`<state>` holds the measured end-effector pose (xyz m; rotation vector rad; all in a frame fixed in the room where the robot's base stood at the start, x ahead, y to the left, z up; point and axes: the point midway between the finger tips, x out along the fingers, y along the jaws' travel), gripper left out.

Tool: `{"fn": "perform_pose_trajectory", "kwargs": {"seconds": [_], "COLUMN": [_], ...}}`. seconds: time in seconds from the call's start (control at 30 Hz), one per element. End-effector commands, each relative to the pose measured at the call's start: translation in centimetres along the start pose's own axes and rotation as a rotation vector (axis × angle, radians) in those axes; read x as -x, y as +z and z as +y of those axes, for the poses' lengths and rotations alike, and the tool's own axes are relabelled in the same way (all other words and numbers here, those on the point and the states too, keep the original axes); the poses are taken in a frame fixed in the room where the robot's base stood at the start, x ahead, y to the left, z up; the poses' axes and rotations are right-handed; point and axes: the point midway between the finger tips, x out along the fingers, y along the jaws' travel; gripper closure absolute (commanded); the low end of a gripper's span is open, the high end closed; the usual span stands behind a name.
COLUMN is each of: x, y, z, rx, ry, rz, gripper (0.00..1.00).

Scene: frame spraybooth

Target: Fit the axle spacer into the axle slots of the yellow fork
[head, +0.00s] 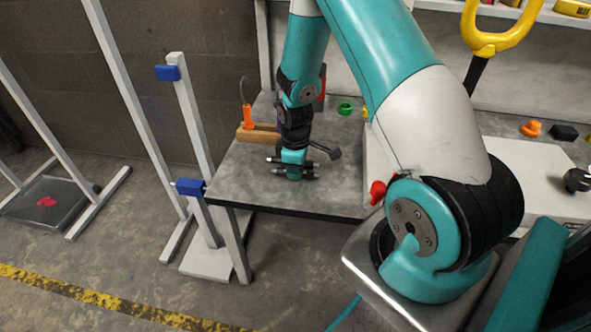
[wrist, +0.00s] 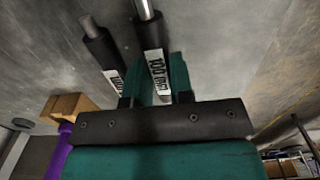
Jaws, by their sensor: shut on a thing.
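The yellow fork (head: 490,42) stands at the upper right of the head view on a dark stem, prongs up. The prong tips are cut off by the picture edge, so its axle slots are not visible. My gripper (head: 294,174) is low over the grey table. In the wrist view my gripper (wrist: 158,76) is shut on an axle spacer (wrist: 150,35), a black rod with a silver end and a "100 mm" label. A similar spacer (wrist: 100,48) lies beside it, to the left. In the head view I cannot tell which is held.
The grey table (head: 230,180) also bears a wooden block (head: 246,135) with an orange-handled tool (head: 248,115), and a green ring (head: 345,108). A white stand (head: 192,120) with blue clamps is at its left. An orange piece (head: 531,128) and a black block (head: 563,132) lie right.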

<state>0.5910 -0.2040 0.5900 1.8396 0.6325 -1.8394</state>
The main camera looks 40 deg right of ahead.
Motion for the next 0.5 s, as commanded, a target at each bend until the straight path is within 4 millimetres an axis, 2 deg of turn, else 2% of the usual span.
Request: {"fn": "perform_pose_trajectory", "kwargs": {"seconds": [0.2,0.23,0.3,0.33,0.5], "x": [-0.33,-0.27,-0.22,-0.22,-0.21], "y": [0.01,0.01,0.0,0.0,0.0], "z": [-0.01,0.0,0.0,0.0,0.0], "rx": [0.0,0.0,0.0,0.0,0.0], "ry": [-0.001,0.0,0.0,0.0,0.0], "rz": [0.0,0.0,0.0,0.0,0.0], "gripper": [1.0,0.74,0.58,0.53,0.53]}}
